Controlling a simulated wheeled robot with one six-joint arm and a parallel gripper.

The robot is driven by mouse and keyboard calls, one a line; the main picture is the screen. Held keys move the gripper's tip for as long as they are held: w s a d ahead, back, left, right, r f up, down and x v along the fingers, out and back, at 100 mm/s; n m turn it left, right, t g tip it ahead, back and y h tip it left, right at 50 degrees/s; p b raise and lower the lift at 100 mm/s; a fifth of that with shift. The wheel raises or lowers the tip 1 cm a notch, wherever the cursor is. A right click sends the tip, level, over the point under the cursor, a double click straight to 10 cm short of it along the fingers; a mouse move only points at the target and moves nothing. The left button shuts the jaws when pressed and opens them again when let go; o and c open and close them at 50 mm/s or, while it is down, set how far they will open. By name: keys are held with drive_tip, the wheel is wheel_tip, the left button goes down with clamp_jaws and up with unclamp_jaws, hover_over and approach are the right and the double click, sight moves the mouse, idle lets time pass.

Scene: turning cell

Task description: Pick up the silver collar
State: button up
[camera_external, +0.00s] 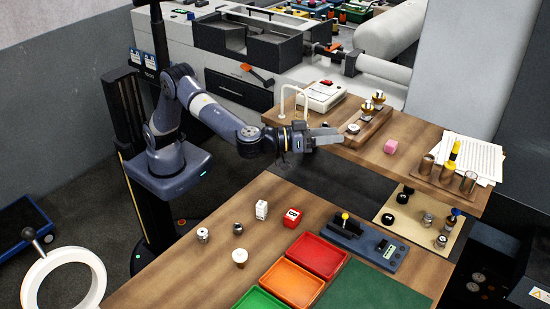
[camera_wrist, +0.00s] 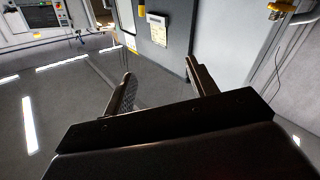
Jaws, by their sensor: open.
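Several small silver parts are in the external view, too small to tell surely which one is the silver collar. A silver cylindrical piece with a dark mark (camera_external: 202,234) stands at the left of the front wooden bench.
Red (camera_external: 319,257), orange (camera_external: 292,282) and green (camera_external: 260,300) trays fill the front bench's middle. A white block (camera_external: 261,210), a red block (camera_external: 292,217) and a control box with a yellow-topped lever (camera_external: 352,238) stand behind. The rear bench (camera_external: 405,165) is close to my gripper.

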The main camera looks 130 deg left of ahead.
drive_tip(key=s+d+f+g+h+b, duration=0.15)
drive_tip(key=s+d+f, duration=0.25)
drive_tip(key=d+f, duration=0.65)
drive_tip(key=m+g+b, duration=0.1)
drive_tip(key=g+b, duration=0.1)
drive_tip(key=g, duration=0.3)
approach(237, 227)
drive_tip(key=shift+w+d+r+h, duration=0.1)
drive_tip(key=shift+d+r+h, duration=0.15)
drive_tip(key=shift+r, duration=0.35)
drive_tip(key=shift+d+r+h, duration=0.2)
drive_tip(key=shift+d+r, duration=0.05)
drive_tip(key=shift+r, duration=0.35)
drive_tip(key=shift+s+a+f, duration=0.1)
drive_tip(key=shift+s+f, duration=0.2)
drive_tip(key=shift+s, duration=0.15)
drive_tip(key=x, duration=0.4)
drive_tip(key=shift+w+a+f+p, duration=0.1)
drive_tip(key=shift+a+f+p, duration=0.05)
drive_tip(key=shift+a+p, duration=0.2)
drive_tip(key=shift+f+p+x, duration=0.2)
drive_tip(key=shift+p+x, duration=0.3)
drive_tip(key=shift+x, duration=2.4)
drive_tip(key=shift+d, duration=0.1)
drive_tip(key=shift+c, duration=0.4)
drive_tip(key=c, duration=1)
